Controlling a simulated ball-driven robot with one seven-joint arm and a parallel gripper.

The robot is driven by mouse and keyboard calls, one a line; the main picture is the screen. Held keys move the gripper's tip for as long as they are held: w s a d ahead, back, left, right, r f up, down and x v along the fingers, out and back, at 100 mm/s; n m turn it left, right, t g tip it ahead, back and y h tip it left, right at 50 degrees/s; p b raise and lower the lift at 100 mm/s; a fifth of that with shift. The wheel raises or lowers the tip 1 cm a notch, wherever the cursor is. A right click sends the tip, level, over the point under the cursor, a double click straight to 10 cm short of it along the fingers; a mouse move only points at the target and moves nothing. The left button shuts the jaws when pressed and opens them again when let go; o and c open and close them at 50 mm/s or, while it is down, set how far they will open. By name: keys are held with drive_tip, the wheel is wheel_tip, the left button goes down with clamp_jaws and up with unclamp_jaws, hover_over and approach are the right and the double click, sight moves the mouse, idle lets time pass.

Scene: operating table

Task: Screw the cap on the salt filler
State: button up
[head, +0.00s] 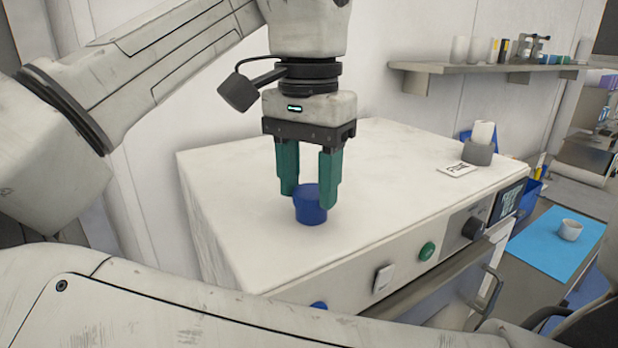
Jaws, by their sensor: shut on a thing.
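A blue cap (310,206) is on the white top of the cabinet (390,200), near its front left part. My gripper (312,190) points straight down over it, with its two green fingers on either side of the cap. The fingers are shut on the cap. Whether the salt filler opening lies under the cap is hidden from this view.
A grey holder with a white roll (480,143) and a small label card (458,170) stand at the top's back right. The front panel has a green button (427,251) and a black knob (473,228). A wall shelf (480,70) holds bottles. A cup (570,230) sits on a blue mat at right.

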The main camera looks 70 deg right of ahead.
drive_tip(key=shift+m, duration=0.8)
clamp_jaws()
drive_tip(key=o, duration=1.1)
unclamp_jaws()
drive_tip(key=shift+o, duration=0.2)
drive_tip(key=shift+r, duration=0.1)
wheel_tip(320, 180, up, 11)
drive_tip(key=shift+f, duration=0.2)
